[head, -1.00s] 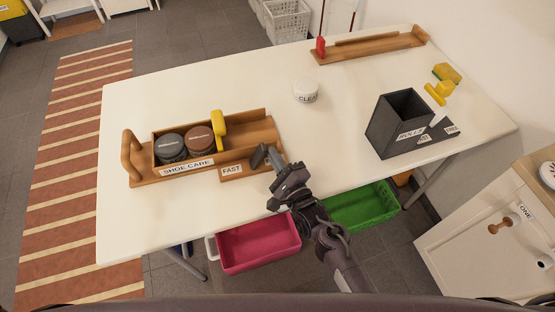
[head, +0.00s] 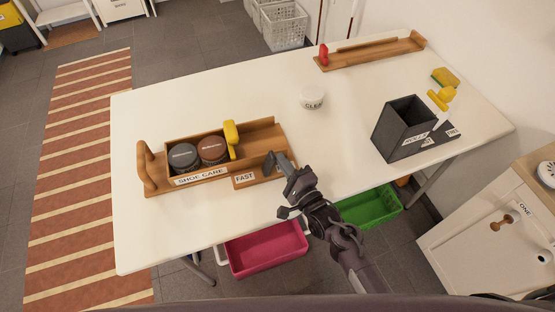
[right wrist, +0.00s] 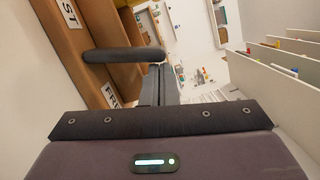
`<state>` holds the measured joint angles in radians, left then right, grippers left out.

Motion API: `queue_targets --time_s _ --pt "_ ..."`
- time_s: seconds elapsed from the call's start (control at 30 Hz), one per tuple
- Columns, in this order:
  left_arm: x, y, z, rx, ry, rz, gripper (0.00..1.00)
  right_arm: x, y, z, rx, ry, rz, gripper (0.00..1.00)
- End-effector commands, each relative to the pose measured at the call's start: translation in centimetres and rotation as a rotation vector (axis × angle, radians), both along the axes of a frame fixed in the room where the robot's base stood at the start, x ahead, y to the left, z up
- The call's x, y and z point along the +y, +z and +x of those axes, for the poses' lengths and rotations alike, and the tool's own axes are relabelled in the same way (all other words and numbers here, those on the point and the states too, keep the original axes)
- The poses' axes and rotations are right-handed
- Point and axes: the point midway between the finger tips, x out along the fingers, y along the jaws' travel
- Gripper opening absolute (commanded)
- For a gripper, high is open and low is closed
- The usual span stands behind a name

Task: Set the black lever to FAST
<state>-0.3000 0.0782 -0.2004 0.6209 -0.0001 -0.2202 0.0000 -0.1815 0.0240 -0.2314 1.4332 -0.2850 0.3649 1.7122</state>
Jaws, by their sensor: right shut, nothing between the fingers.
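The black lever (head: 268,164) is a dark rounded bar at the right end of the wooden SHOE CARE caddy, to the right of the FAST label (head: 244,177). In the right wrist view the lever (right wrist: 115,55) lies across the wood, between a partly cut-off label ending in "ST" (right wrist: 70,12) and a partly hidden label starting "FR" (right wrist: 110,95). My right gripper (head: 282,161) is shut and empty, close beside the lever on its right side. Its fingers (right wrist: 156,88) reach toward the lever's end; I cannot tell whether they touch. My left gripper is not in view.
The caddy (head: 155,185) holds two round tins and a yellow-handled item. A white jar (head: 312,98), a dark grey box (head: 390,138) and a wooden rail (head: 375,55) stand on the white table (head: 210,95). Pink (head: 265,250) and green (head: 368,208) bins sit below its front edge.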

Motion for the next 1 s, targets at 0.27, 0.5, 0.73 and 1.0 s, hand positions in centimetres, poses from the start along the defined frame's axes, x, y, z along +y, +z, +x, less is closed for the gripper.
queue_targets --time_s 0.27,0.5,0.73,1.0 --pt "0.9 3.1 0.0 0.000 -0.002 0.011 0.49 0.9 1.4 -0.5 -0.064 0.001 -0.250 0.00" --pt "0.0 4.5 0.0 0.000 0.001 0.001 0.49 2.5 1.7 -0.9 -0.121 0.003 -0.460 0.00" --pt "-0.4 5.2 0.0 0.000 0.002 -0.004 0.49 3.6 1.6 -1.2 -0.165 0.002 -0.622 0.00" --pt "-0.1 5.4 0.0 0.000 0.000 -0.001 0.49 4.4 1.4 -1.4 -0.173 0.002 -0.653 0.00"
